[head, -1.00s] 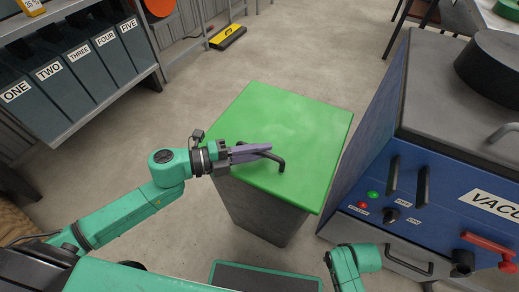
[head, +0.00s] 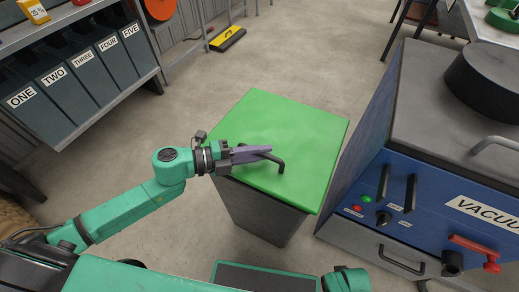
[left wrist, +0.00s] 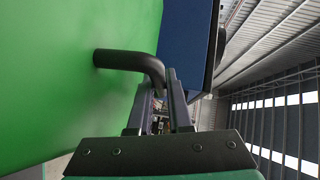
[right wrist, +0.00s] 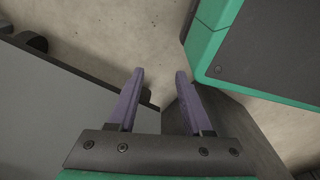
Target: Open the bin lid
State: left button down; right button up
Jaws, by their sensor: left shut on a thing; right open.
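The bin (head: 262,215) is dark grey and has a flat green lid (head: 300,130). The lid lies on the bin and looks closed. A dark bent bar handle (head: 279,163) sits near the lid's front left side. My left gripper (head: 268,149) is shut on the handle, its purple fingers reaching in from the left. In the left wrist view the handle (left wrist: 125,60) bends down between the fingers, beside the green lid (left wrist: 60,80). My right gripper (right wrist: 159,74) is open and empty in the right wrist view. It is out of the head view.
A blue and grey vacuum machine (head: 425,185) stands close to the right of the bin. A shelf with numbered dark boxes (head: 65,75) is at the left. A yellow item (head: 227,39) lies on the floor behind. The floor left of the bin is clear.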

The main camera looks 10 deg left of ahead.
pick_arm(q)
jog(key=r+p, duration=0.2)
jog(key=p, duration=0.1)
jog(key=w+r+p, duration=0.1)
jog(key=shift+d+r+n+g+y+p, duration=0.1)
jog(key=shift+r+n+g+y+p, duration=0.2)
jog(key=shift+r+p, duration=0.1)
pick_arm(e)
jog(key=s+d, duration=0.2)
jog(key=s, duration=0.8)
pick_arm(q)
jog(key=w+d+r+n+g+y+p, duration=0.2)
jog(key=w+r+p, duration=0.4)
jog(key=p, duration=1.4)
notch_tip(320, 180, up, 4)
jog(key=shift+w+d+r+n+g, duration=0.2)
jog(key=shift+w+n+g, duration=0.1)
jog(key=shift+g, duration=0.3)
pick_arm(e)
notch_tip(320, 180, up, 19)
jog(key=shift+s, duration=0.1)
